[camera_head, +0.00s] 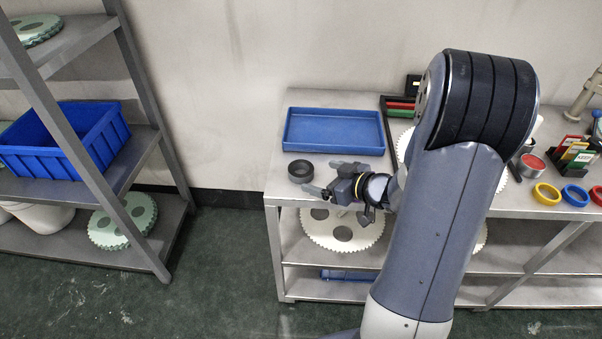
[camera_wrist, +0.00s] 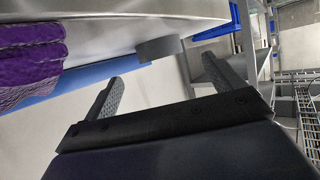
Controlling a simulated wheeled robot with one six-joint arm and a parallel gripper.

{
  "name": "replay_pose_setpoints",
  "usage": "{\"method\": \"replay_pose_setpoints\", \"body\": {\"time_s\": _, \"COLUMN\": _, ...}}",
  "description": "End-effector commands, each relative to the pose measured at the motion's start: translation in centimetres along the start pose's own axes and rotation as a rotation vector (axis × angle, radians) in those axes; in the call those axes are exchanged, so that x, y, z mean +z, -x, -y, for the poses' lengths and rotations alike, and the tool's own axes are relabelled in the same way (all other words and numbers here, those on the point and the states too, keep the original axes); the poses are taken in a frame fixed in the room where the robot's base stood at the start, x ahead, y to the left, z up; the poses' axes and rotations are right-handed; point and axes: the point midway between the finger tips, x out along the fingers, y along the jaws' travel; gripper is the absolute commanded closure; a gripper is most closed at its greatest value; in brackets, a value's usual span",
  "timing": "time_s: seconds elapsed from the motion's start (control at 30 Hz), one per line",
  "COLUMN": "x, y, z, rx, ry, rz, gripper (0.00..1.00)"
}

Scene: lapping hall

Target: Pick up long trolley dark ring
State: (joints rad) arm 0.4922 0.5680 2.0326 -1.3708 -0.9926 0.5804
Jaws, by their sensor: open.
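The dark ring (camera_head: 301,180) lies flat on the trolley's grey top (camera_head: 276,187), near its left end and in front of the blue tray. In the wrist view the ring (camera_wrist: 158,49) shows as a dark grey band beyond the fingertips, seen between the two fingers. My gripper (camera_head: 324,178) is open and empty, just right of the ring in the head view. In the wrist view my gripper (camera_wrist: 164,70) has its fingers spread wide. I see no contact with the ring.
A blue tray (camera_head: 333,151) lies behind the ring. Coloured rings, including a yellow one (camera_head: 537,194), lie at the right. A toothed disc (camera_head: 341,247) is on the lower shelf. A rack with a blue bin (camera_head: 40,162) stands left. Something purple (camera_wrist: 30,65) shows in the wrist view.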

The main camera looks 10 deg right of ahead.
Motion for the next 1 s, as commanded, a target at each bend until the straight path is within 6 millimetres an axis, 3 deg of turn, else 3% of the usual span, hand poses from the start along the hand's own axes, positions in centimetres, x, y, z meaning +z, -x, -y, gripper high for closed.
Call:
{"method": "replay_pose_setpoints", "body": {"time_s": 0.27, "x": 0.0, "y": -2.3, "z": 0.0, "rx": -0.001, "ry": 0.001, "rz": 0.001, "gripper": 0.11}}
{"method": "replay_pose_setpoints", "body": {"time_s": 0.6, "x": -0.3, "y": -6.6, "z": 0.0, "rx": 0.000, "ry": 0.002, "rz": 0.000, "gripper": 0.11}}
{"method": "replay_pose_setpoints", "body": {"time_s": 0.87, "x": -0.3, "y": -6.8, "z": -0.1, "rx": 0.002, "ry": 0.002, "rz": 0.000, "gripper": 0.12}}
{"method": "replay_pose_setpoints", "body": {"time_s": 1.0, "x": -0.3, "y": -6.7, "z": -0.1, "rx": 0.002, "ry": 0.002, "rz": 0.000, "gripper": 0.24}}
